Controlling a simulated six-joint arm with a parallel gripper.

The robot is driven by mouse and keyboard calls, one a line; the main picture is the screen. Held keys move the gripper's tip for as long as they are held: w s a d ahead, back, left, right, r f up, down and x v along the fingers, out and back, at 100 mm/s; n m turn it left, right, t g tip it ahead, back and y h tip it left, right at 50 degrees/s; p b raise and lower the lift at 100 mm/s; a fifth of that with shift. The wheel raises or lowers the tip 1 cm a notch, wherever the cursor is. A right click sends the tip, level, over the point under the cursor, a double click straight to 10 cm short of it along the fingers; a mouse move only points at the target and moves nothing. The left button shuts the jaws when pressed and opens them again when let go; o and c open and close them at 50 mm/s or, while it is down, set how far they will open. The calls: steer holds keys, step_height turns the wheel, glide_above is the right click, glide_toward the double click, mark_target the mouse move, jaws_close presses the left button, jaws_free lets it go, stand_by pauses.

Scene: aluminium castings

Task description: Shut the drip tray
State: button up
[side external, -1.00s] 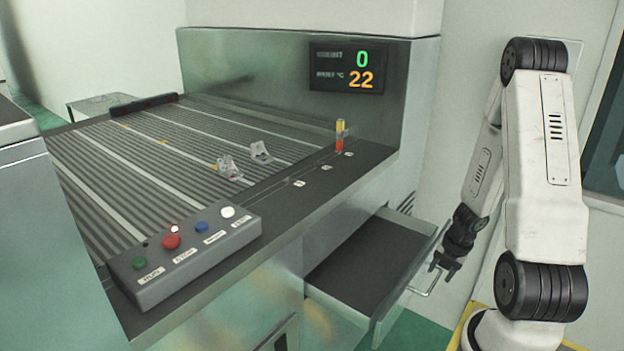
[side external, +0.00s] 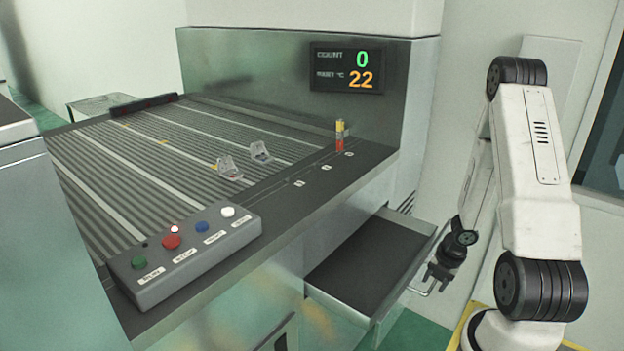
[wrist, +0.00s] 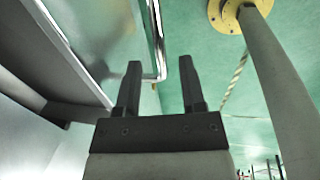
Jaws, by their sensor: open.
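The drip tray (side external: 352,262) is a shallow metal drawer with a dark floor, pulled out from under the machine's right end. A thin bar handle (side external: 424,292) stands off its front panel; the bar also shows as a chrome tube (wrist: 157,45) in the wrist view. My gripper (side external: 433,288) is at the handle, outside the front panel, and partly hides the bar. In the wrist view my gripper (wrist: 160,68) is open, with the bent end of the bar appearing between its fingertips. I cannot tell whether they touch.
Above the tray is a slatted conveyor (side external: 150,150) with two small castings. A button box (side external: 185,255) sits on its near edge, and a small red and yellow lamp (side external: 340,134) stands on the side ledge. Green floor lies below the tray.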

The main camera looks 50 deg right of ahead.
steer(key=shift+f, duration=0.35)
steer(key=shift+w+f, duration=0.1)
jaws_close()
stand_by(1.5)
